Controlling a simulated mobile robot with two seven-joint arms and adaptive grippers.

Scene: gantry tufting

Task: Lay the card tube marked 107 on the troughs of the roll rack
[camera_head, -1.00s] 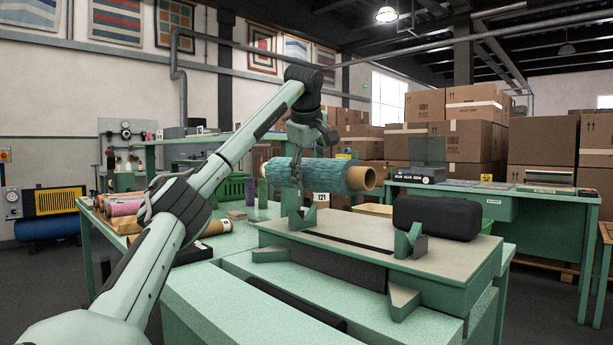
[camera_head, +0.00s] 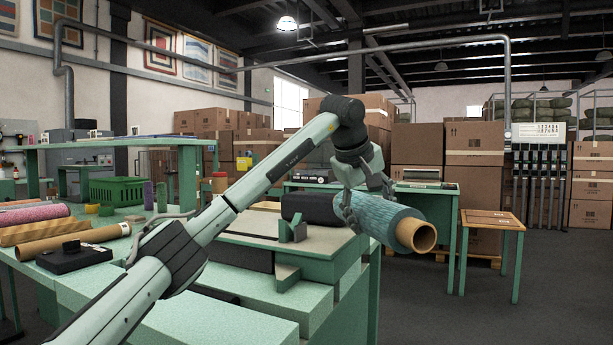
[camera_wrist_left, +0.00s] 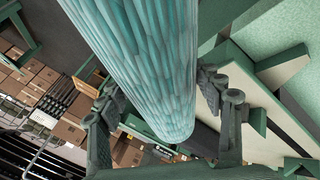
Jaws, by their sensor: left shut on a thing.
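My left gripper (camera_head: 358,203) is shut on a teal yarn-covered roll (camera_head: 383,215) with a bare card tube end (camera_head: 417,236) toward the camera. The roll is held in the air, right of the green bench. In the left wrist view the roll (camera_wrist_left: 150,60) passes between the two fingers (camera_wrist_left: 165,112). No number is readable on it. Green V-shaped supports (camera_head: 292,229), which look like the rack's troughs, stand empty on the bench top. A bare card tube (camera_head: 68,241) lies on the left table; no mark is legible. My right gripper is out of view.
A black padded case (camera_head: 312,207) lies on the bench behind the supports. A small wooden table (camera_head: 492,219) stands at the right, with open floor in front. Cartons (camera_head: 474,150) are stacked behind. A green crate (camera_head: 116,190) and several rolls occupy the left table.

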